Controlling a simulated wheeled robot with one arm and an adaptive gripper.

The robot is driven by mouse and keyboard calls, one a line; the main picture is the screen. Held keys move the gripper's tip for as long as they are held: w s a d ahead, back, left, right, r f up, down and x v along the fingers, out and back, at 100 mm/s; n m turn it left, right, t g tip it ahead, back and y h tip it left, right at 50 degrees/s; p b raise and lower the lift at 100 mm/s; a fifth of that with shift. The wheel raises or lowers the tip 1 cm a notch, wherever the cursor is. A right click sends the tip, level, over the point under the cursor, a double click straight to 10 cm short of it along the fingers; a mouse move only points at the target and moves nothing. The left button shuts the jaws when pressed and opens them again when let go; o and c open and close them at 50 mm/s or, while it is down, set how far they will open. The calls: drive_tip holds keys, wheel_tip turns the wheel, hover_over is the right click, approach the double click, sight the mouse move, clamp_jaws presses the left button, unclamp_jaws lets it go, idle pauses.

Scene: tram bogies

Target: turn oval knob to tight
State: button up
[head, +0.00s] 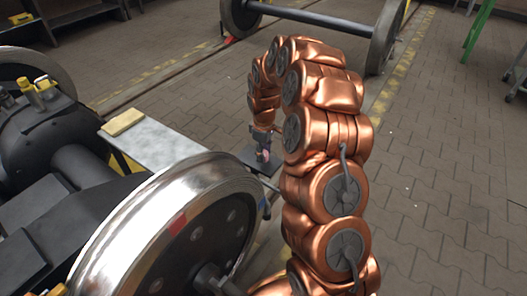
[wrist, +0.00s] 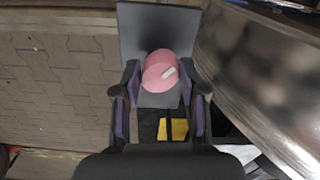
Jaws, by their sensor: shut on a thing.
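The oval knob (wrist: 160,71) is pink and rounded in the wrist view, with a short white mark slanting up to the right. It sits in front of a grey plate (wrist: 159,22). My gripper (wrist: 159,82) has one finger on each side of the knob and is shut on it. In the head view my gripper (head: 264,140) is small, at the far end of my copper arm, by a dark plate (head: 256,161). The knob is too small there to read its mark, and no tight marking can be made out in either view.
A large shiny wheel (head: 150,225) stands close to the left of my arm; its rim (wrist: 265,75) fills the right of the wrist view. A pale bench (head: 155,137) with a yellow block (head: 123,122) is behind the wheel.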

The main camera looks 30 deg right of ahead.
drive_tip(key=m+p, duration=0.2)
drive_tip(key=shift+r+m, duration=0.2)
drive_tip(key=shift+m, duration=0.1)
drive_tip(key=m+p, duration=0.3)
drive_tip(key=shift+m, duration=0.3)
drive_tip(key=m+p, duration=0.2)
drive_tip(key=m, duration=0.1)
drive_tip(key=shift+m, duration=0.4)
drive_tip(key=m+p, duration=0.1)
drive_tip(key=m, duration=0.2)
drive_tip(key=shift+f+m+p, duration=0.1)
drive_tip(key=shift+m+p, duration=0.2)
drive_tip(key=shift+p, duration=0.1)
drive_tip(key=m+p, duration=0.2)
drive_tip(key=m, duration=0.4)
drive_tip(key=m+p, duration=0.1)
drive_tip(key=m, duration=0.5)
drive_tip(key=shift+f+m+p, duration=0.1)
drive_tip(key=shift+m+p, duration=0.2)
drive_tip(key=shift+m, duration=0.1)
drive_tip(key=o, duration=1.1)
drive_tip(key=shift+o, duration=0.2)
